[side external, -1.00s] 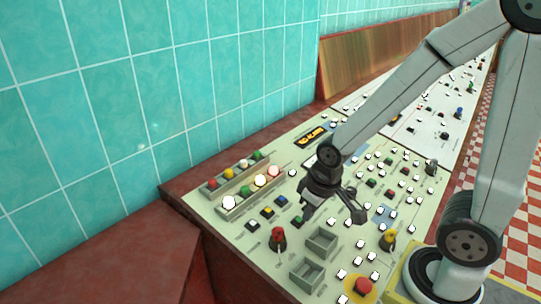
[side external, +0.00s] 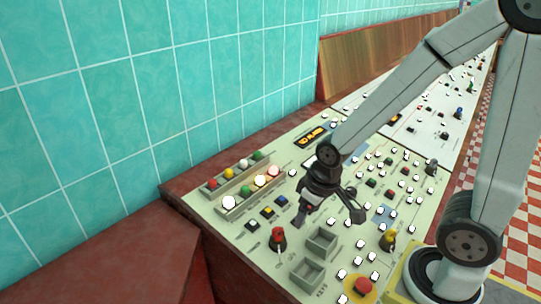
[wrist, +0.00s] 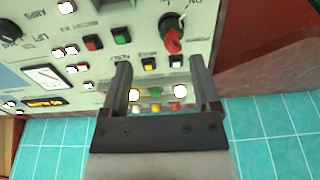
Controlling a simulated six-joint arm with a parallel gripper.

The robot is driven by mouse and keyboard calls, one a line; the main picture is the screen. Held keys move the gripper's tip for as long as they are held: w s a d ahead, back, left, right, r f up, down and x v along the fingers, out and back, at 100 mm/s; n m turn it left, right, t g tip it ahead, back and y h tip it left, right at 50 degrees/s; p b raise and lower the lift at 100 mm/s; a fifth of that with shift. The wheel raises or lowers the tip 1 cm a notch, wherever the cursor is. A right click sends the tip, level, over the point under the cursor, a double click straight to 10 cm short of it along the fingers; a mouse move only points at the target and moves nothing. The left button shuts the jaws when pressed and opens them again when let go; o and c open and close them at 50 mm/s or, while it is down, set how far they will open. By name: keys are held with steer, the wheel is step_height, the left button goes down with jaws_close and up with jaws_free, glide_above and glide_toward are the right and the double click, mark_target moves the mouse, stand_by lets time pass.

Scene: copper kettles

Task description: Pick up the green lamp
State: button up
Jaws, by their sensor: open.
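One green lamp (side external: 245,191) sits in the front long tray (side external: 222,213), between white lamps. Another green lamp (side external: 258,156) is at the far end of the back tray (side external: 208,193). My gripper (side external: 330,216) is open and empty above the panel, to the right of both trays. In the wrist view my gripper (wrist: 160,66) has its two fingers wide apart. A green lamp (wrist: 155,94) shows between the fingers, with a white lamp on each side. My gripper's palm hides part of the lamps' surroundings.
Two empty square bins (side external: 321,240) stand on the panel below my gripper. A red knob (side external: 278,238), a yellow knob (side external: 389,238) and a red push button (side external: 362,287) stick up nearby. A teal tiled wall (side external: 150,110) rises behind the trays.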

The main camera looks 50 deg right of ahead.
steer(key=w+d+r+m+g, duration=0.1)
steer(key=w+d+m, duration=0.1)
steer(key=w+m, duration=0.9)
steer(key=m+g, duration=0.2)
steer(key=m, duration=0.8)
glide_above(245, 187)
steer(key=shift+f, duration=0.3)
steer(key=shift+a+f, duration=0.1)
steer(key=shift+f, duration=3.85)
jaws_close()
